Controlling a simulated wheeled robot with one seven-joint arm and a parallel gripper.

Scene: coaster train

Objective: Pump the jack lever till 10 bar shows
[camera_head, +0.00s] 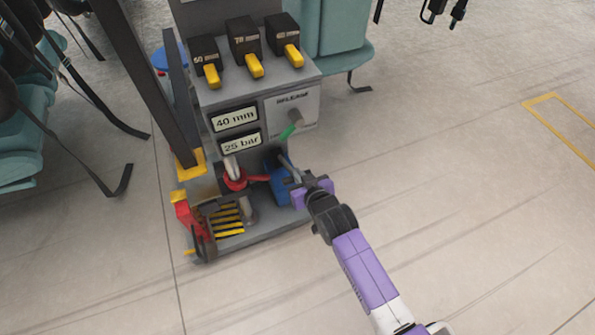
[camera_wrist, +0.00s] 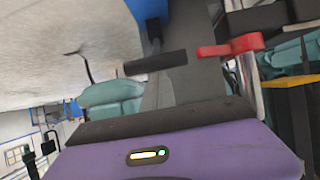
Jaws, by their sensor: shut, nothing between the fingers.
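The jack stand (camera_head: 240,95) is a grey unit in the head view. Its upper display (camera_head: 235,118) reads 40 mm and its lower display (camera_head: 242,143) reads 25 bar. A blue pump block (camera_head: 278,185) sits low on its right side. A thin grey rod, seemingly the jack lever (camera_head: 287,163), slants up-left from beside my gripper (camera_head: 301,178). My gripper is shut and empty, close against the block; I cannot tell if it touches the rod. In the wrist view a black bar (camera_wrist: 155,63) and a red handle (camera_wrist: 231,46) lie beyond my purple gripper body.
Several yellow-tipped black switches (camera_head: 250,50) line the top. A red ring fitting (camera_head: 234,180) is left of the block. Teal seats with straps (camera_head: 20,150) stand left; floor at right is clear.

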